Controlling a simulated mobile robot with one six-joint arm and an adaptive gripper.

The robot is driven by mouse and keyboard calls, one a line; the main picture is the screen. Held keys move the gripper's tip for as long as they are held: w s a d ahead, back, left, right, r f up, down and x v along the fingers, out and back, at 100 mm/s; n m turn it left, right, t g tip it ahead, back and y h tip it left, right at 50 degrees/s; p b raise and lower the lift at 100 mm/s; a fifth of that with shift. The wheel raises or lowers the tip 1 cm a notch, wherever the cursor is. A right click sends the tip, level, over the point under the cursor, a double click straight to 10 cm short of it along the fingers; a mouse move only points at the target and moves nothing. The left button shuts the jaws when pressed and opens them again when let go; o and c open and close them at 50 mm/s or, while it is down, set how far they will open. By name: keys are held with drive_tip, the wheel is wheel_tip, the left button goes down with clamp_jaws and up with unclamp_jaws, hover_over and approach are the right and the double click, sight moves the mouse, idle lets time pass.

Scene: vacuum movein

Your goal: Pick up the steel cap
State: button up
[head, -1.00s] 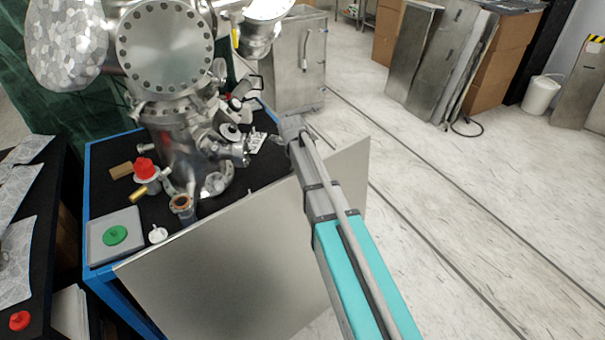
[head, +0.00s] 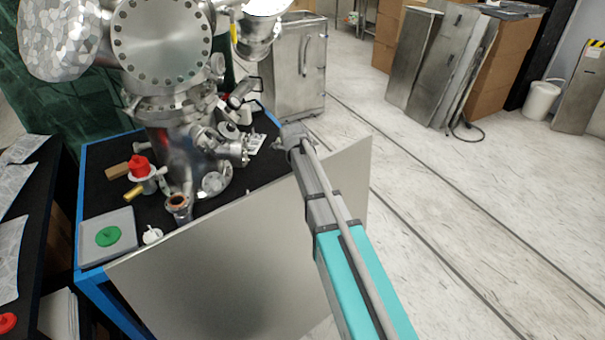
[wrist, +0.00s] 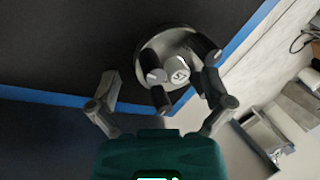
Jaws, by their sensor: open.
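In the wrist view, a round pale grey metal piece (wrist: 150,45) lies on the black table top near its blue edge; it looks like the steel cap. A short light post with a marking (wrist: 179,70) and dark cylindrical parts (wrist: 205,46) stand on or over it. My gripper (wrist: 160,80) is open and empty, its two fingers spread to either side below the piece. I cannot tell the height gap. In the head view, my gripper is small and partly hidden at the arm's end beside the table's right edge, and I cannot clearly single out the cap.
A large steel chamber (head: 165,50) stands on the black table. A grey tray (head: 92,252) with a green disc, a white knobbed part (head: 152,235) and a red-topped fitting (head: 140,167) are at the left. A metal panel (head: 230,270) fronts the table. Open floor lies right.

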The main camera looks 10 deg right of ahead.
drive_tip(key=c, duration=1.2)
drive_tip(key=shift+r, duration=0.2)
wheel_tip(320, 180, up, 10)
drive_tip(key=p, duration=1)
drive_tip(key=shift+f, duration=0.2)
wheel_tip(320, 180, up, 18)
drive_tip(key=p, duration=1.8)
drive_tip(key=shift+r+p, duration=0.25)
drive_tip(key=shift+p, duration=0.05)
